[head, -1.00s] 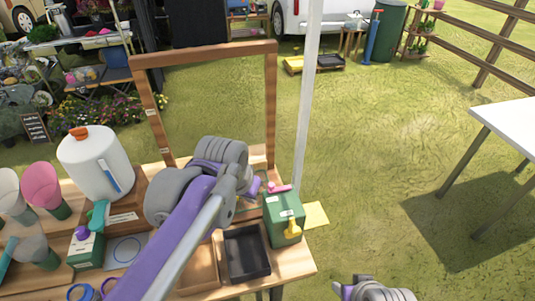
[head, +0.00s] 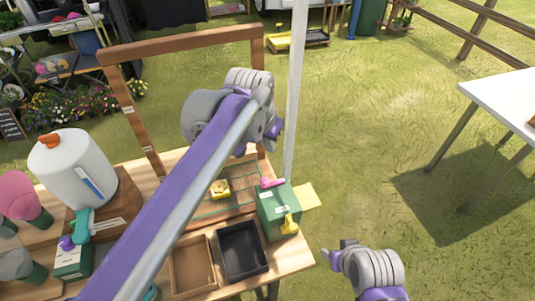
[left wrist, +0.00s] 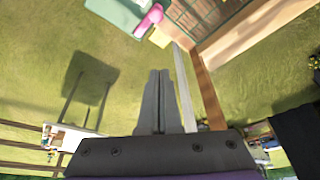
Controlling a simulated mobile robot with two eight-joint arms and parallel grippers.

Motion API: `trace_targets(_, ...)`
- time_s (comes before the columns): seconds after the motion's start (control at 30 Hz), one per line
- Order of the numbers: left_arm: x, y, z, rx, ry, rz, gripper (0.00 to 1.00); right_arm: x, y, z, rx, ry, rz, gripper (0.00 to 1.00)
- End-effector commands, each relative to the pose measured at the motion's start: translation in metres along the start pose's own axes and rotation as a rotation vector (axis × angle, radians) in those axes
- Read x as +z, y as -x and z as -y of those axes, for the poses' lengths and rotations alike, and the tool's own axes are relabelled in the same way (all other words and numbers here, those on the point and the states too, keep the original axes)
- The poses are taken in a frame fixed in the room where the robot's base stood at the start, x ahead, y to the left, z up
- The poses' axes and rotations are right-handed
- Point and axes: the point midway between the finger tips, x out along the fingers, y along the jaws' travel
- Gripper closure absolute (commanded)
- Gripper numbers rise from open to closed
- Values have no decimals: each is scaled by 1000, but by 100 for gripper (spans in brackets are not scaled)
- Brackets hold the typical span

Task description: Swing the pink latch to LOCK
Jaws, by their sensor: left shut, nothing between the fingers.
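The pink latch (head: 271,182) lies across the top of a green box (head: 277,215) at the table's right end. A yellow tap-like part sticks out of the box's front. The latch (left wrist: 150,20) and the pale green box also show upside down at the top of the left wrist view. My left gripper (head: 273,130) is above and behind the latch, apart from it. In the left wrist view its fingers (left wrist: 160,90) are together and empty. My right gripper (head: 336,254) hangs off the table at lower right; its jaw opening is unclear. Any LOCK marking is too small to read.
A wooden frame (head: 130,110) and pale post (head: 296,100) stand behind the box. A black tray (head: 242,250) and wooden tray (head: 193,265) sit in front. A white jug (head: 72,168) stands left.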

Motion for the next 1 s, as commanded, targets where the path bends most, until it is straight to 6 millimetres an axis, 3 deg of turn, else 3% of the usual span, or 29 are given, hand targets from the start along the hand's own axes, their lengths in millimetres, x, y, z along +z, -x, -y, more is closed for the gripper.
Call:
trace_targets(0.4,0,-87,0,0,0,0,100,4,-3,0,0,0,3,42)
trace_targets(0.7,36,-80,0,0,0,-1,100,-1,1,0,0,0,-1,42)
trace_targets(1.0,40,-80,0,0,0,0,100,-1,1,0,0,0,-1,42)
